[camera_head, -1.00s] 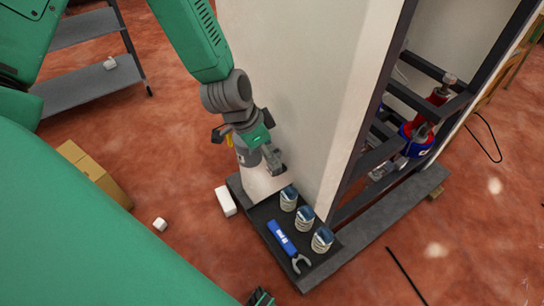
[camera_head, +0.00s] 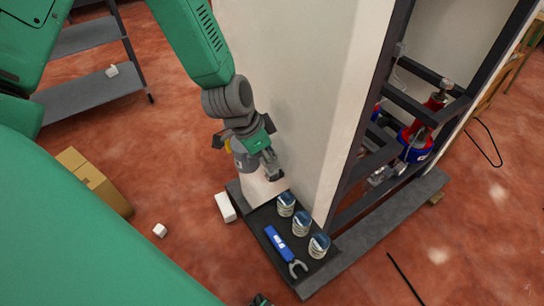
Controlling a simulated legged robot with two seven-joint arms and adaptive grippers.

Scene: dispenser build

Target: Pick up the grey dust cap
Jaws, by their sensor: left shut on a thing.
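My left gripper (camera_head: 275,174) hangs beside the white panel, above the back end of the dark tray (camera_head: 256,218). It is shut on a small grey thing at its fingertips, which I take to be the grey dust cap; the fingers hide most of it. It appears held clear of the tray. No other grey dust cap stands out in view. A small dark and green part, perhaps my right gripper (camera_head: 260,300), just shows at the bottom edge; its jaws cannot be made out.
The tray holds three jars (camera_head: 302,223) in a row and a blue-handled wrench (camera_head: 281,246). A white block (camera_head: 225,207) lies left of it. The tall white panel (camera_head: 300,90) and dark frame (camera_head: 365,160) stand close right of my gripper. A cardboard box (camera_head: 92,180) lies left.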

